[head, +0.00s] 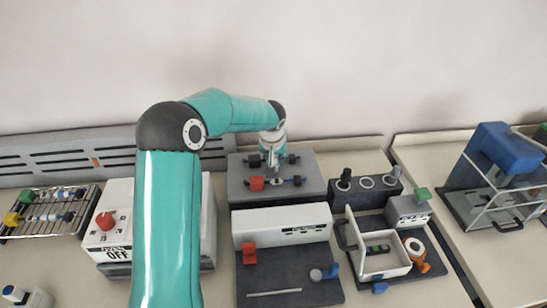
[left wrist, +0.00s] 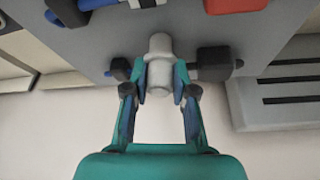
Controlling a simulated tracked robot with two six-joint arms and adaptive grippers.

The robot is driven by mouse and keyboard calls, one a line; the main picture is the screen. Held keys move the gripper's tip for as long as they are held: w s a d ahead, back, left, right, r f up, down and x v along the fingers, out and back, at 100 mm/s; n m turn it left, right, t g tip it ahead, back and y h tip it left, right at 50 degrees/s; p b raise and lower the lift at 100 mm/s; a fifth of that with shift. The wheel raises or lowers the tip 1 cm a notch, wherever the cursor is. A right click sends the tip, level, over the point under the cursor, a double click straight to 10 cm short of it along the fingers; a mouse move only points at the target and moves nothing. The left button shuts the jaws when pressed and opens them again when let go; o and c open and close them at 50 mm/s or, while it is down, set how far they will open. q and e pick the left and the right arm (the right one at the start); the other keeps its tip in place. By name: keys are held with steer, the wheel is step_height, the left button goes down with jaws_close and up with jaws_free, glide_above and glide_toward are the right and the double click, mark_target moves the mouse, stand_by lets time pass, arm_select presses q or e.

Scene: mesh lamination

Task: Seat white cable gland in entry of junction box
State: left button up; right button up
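The white cable gland (left wrist: 160,66) is a pale stepped cylinder with a wider collar. In the left wrist view my left gripper (left wrist: 160,82) has its blue-padded fingertips on both sides of it, closed against it. In the head view my left gripper (head: 272,160) points down over the grey junction box (head: 242,196). The gland lies against the box's grey face in the left wrist view; how deep it sits in the entry is hidden. A red gland (head: 256,183) and dark and blue fittings stick out of the box around it. My right gripper is not in view.
Dark fittings (left wrist: 213,64) flank my fingers closely in the left wrist view. A white unit with a red knob (head: 106,221) stands left of the box. A dark block with rings (head: 367,182) stands right, and a dark tray (head: 270,275) lies in front.

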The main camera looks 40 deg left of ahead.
arm_select(q)
steer(key=o, duration=0.5)
steer(key=shift+c, duration=0.2)
steer(key=shift+r, duration=0.1)
